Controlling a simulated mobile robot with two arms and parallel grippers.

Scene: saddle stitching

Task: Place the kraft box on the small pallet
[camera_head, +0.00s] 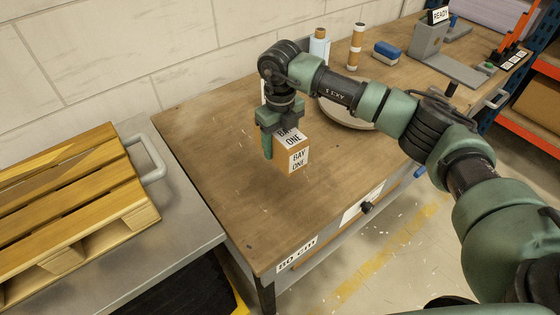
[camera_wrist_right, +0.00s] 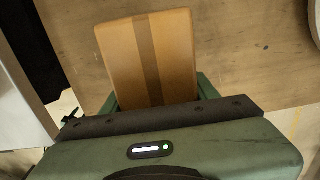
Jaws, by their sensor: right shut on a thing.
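The kraft box (camera_head: 293,157) carries white labels reading "BAY ONE" and is over the wooden workbench. My right gripper (camera_head: 275,140) is shut on it from above, with one green finger visible along its left side. In the right wrist view the box (camera_wrist_right: 150,55) shows brown with a darker tape strip, between the green fingers (camera_wrist_right: 157,95). I cannot tell whether its underside touches the bench. The small slatted wooden pallet (camera_head: 75,185) rests on a grey metal surface at the left, apart from the box. My left gripper is not in view.
A metal handle (camera_head: 150,160) stands beside the pallet. A round pale object (camera_head: 345,115), rolls, a blue-topped block (camera_head: 387,53) and a grey device with a "READY" sign (camera_head: 428,42) stand farther back. A gap separates bench and cart.

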